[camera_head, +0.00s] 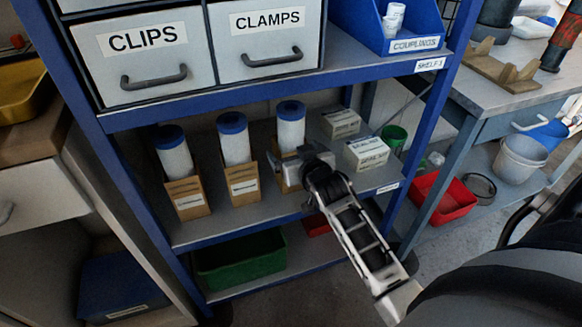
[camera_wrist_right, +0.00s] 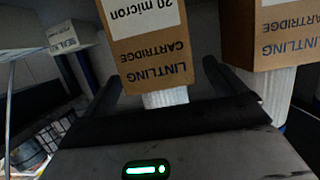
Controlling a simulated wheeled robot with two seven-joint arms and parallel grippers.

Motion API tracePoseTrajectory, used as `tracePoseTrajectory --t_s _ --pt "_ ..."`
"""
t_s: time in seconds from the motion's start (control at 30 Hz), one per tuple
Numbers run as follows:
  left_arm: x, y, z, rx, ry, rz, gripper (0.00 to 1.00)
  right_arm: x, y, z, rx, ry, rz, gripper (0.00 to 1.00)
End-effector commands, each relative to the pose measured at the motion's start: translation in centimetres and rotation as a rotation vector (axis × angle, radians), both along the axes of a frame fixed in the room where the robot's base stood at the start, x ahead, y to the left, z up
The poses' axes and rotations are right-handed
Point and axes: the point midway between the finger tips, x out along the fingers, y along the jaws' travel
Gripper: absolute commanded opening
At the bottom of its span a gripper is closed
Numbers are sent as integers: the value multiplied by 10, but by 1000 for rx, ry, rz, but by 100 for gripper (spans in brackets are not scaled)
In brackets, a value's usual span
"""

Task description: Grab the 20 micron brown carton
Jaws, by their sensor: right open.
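The 20 micron brown carton (camera_wrist_right: 145,45) appears upside down in the right wrist view, with its label and "LINTLING CARTRIDGE" print facing me. A white cartridge with a blue cap sticks out of its open top. In the head view, the rightmost brown carton (camera_head: 279,178) on the middle shelf is partly hidden behind my right gripper (camera_head: 291,167). In the wrist view, the gripper's dark fingers are spread, one to each side of the 20 micron carton. I cannot tell whether they touch it. My left gripper is not in view.
Two similar cartons, the left one (camera_head: 187,197) and the middle one (camera_head: 243,186), stand on the same shelf (camera_head: 225,214). White boxes (camera_head: 366,153) lie right of my gripper. Drawers labelled CLIPS (camera_head: 142,55) and CLAMPS sit on the shelf above.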

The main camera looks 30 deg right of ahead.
Motion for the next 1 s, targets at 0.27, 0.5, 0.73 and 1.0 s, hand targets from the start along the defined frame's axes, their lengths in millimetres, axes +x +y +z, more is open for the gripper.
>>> tracePoseTrajectory --t_s 0.27,0.5,0.73,1.0 --pt "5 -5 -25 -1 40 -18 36 33 -10 -12 0 -1 1 95" --pt "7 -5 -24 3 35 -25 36 35 -10 -11 0 -1 1 95" --pt "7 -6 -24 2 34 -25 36 34 -10 -11 0 0 1 36" --pt "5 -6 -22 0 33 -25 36 35 -10 -9 -1 -4 1 36"
